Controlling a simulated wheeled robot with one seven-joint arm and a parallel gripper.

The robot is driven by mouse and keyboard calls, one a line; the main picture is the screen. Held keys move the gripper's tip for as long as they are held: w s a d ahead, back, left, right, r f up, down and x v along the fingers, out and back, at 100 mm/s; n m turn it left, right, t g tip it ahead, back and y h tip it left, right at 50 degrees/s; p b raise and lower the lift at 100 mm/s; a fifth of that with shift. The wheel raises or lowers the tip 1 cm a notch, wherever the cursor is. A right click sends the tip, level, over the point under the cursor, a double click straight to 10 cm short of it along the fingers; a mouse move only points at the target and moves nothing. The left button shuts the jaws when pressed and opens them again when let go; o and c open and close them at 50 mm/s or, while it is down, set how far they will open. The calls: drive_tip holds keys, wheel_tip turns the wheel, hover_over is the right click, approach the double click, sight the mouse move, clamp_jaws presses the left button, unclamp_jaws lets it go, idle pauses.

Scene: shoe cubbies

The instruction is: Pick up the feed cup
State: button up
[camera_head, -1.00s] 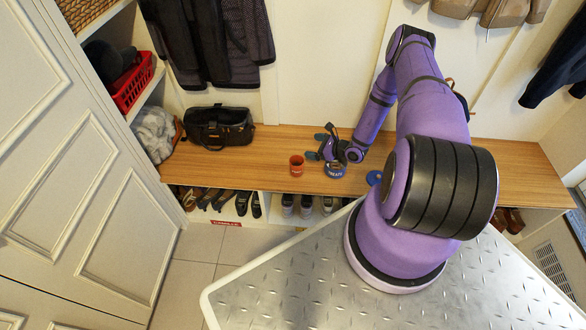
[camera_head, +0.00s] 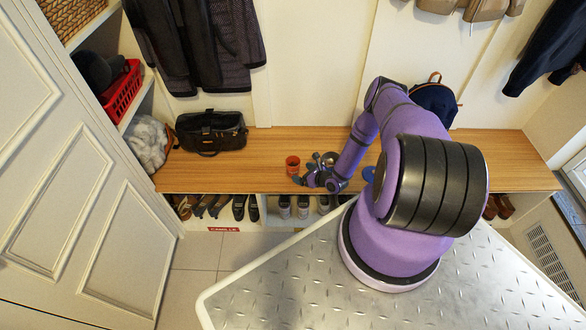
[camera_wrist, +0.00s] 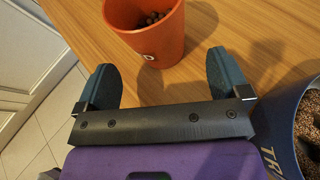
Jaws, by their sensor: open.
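The feed cup, an orange-red cup (camera_head: 293,164) holding brown pellets, stands upright on the wooden bench (camera_head: 228,174). In the wrist view the cup (camera_wrist: 158,42) is at the top centre, cut off by the frame. My gripper (camera_wrist: 160,65) is open, with its two dark teal fingers apart and pointing toward the cup. The cup's near lower side lies just beyond and between the fingertips; I cannot tell whether they touch it. In the head view my gripper (camera_head: 304,172) is low at the bench's front, beside the cup.
A blue container (camera_wrist: 280,140) with lettering and brown granules stands close to the right of my gripper. A black bag (camera_head: 212,132) sits on the bench's left, and a dark blue backpack (camera_head: 436,100) at the back. Shoes fill cubbies below.

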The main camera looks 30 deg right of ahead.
sight(298, 170)
drive_tip(key=shift+x, duration=2.55)
drive_tip(key=shift+a+r, duration=0.1)
drive_tip(key=shift+r, duration=0.1)
drive_tip(key=c, duration=1)
drive_tip(key=shift+c, duration=0.2)
